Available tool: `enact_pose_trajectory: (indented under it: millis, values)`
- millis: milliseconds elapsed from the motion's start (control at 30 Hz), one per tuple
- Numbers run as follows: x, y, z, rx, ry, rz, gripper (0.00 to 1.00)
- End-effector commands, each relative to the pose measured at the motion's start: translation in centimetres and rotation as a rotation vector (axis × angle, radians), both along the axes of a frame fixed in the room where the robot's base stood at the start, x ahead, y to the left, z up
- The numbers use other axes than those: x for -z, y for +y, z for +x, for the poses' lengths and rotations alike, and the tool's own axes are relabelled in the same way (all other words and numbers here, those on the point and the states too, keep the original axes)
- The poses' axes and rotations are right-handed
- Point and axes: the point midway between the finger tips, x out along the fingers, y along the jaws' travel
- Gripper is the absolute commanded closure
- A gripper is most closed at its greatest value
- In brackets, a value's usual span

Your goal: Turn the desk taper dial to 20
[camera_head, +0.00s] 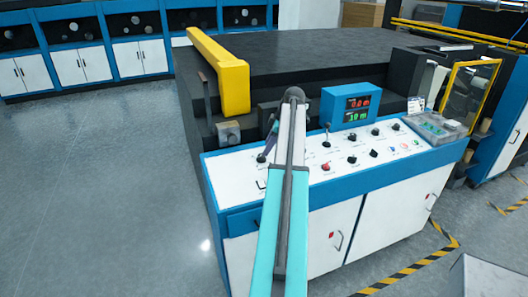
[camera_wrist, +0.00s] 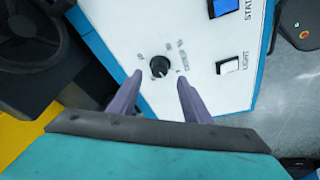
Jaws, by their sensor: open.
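A black round dial (camera_wrist: 159,66) with a light pointer mark sits on the white control panel (camera_wrist: 195,40) in the wrist view. Small printed marks surround it, too blurred to read as numbers. My gripper (camera_wrist: 159,76) is open, its two purple fingers apart, with the dial showing between and just beyond the tips. I cannot tell whether either finger touches it. In the head view my gripper (camera_head: 268,147) is over the left end of the white panel, near a small black knob (camera_head: 261,158); my arm hides part of the panel.
A light switch (camera_wrist: 229,67) and a blue-faced switch (camera_wrist: 222,7) lie right of the dial. Several knobs and a red button (camera_head: 326,167) line the panel. A blue display box (camera_head: 349,106) stands behind it. A yellow bar (camera_head: 222,72) rises at the back left.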

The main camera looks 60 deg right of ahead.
Motion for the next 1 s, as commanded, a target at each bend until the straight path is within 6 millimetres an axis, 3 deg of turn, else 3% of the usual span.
enact_pose_trajectory:
  millis: [500, 933, 1000]
  values:
    - [4.6, 0.2, 2.2, -0.001, 0.0, 0.0, 0.55]
    - [5.2, 0.2, 2.4, -0.001, 0.0, 0.0, 0.55]
    - [5.2, 0.2, 2.4, -0.002, 0.0, 0.0, 0.65]
